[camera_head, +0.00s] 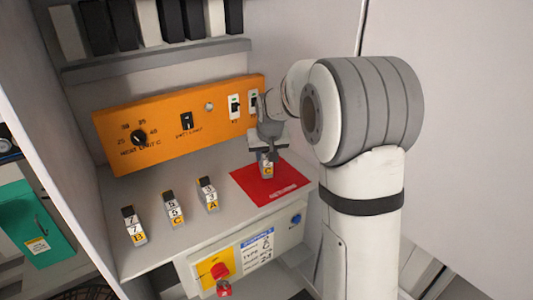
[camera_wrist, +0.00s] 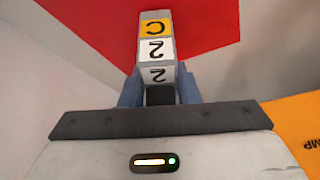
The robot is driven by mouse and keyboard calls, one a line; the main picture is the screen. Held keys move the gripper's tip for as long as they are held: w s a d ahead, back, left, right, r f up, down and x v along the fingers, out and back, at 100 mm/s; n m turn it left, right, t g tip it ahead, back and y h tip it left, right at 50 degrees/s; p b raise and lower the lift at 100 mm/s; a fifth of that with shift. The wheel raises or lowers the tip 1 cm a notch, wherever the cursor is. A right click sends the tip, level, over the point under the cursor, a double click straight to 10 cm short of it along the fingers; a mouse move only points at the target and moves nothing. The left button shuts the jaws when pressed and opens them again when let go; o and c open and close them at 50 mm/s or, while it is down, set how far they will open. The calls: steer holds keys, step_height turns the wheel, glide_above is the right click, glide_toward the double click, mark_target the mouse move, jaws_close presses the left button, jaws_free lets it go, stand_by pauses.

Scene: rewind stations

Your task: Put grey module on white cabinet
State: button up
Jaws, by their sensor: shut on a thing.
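My gripper (camera_head: 267,149) is shut on a small grey module (camera_head: 266,167) with white and yellow labels, over the red mat (camera_head: 252,187). In the wrist view, the fingers (camera_wrist: 160,92) grip the module's dark end, and its labels (camera_wrist: 156,48) read 2, 2 and C. I cannot tell whether its lower end touches the mat. The white cabinet (camera_head: 290,240), a pale box with a rotary switch on its front, appears below the worktop's front edge.
Three similar labelled modules stand left of the mat: B (camera_head: 134,226), C (camera_head: 174,209) and A (camera_head: 208,194). An orange control panel (camera_head: 175,120) stands behind. A shelf (camera_head: 150,58) with black and white binders is above. A green case (camera_head: 22,225) is far left.

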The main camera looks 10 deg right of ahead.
steer(key=shift+f, duration=0.2)
steer(key=o, duration=1.1)
steer(key=shift+r, duration=0.4)
steer(key=b+v, duration=0.1)
steer(key=v, duration=1)
steer(key=shift+g, duration=0.9)
steer(key=s+f, duration=0.3)
steer(key=s, duration=0.6)
steer(key=s+f, duration=0.3)
steer(key=s, duration=0.7)
steer(key=s+f, duration=0.3)
steer(key=s, duration=0.7)
steer(key=shift+d, duration=0.4)
